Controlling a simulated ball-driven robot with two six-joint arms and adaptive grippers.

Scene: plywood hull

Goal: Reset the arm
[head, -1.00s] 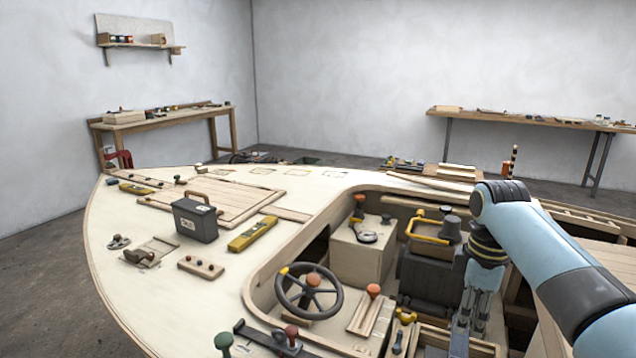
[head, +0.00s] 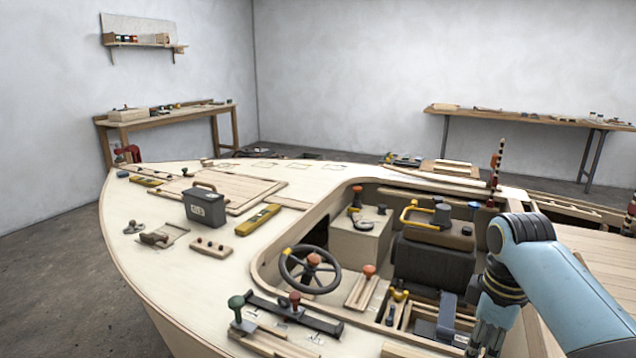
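My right arm (head: 560,262), pale blue and dark grey, comes in from the right and bends down over the right side of the hull's cockpit. My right gripper (head: 484,342) hangs below the wrist at the bottom edge of the head view. Its fingertips are cut off or too unclear to tell open from shut, and I see nothing held in it. My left arm and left gripper are not in view.
The plywood hull (head: 150,270) fills the foreground. Its cockpit holds a steering wheel (head: 310,270), a black seat (head: 432,262) and a pale box (head: 358,240). A dark case (head: 205,208) and a yellow level (head: 257,220) lie on deck. A striped post (head: 496,165) stands behind my arm.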

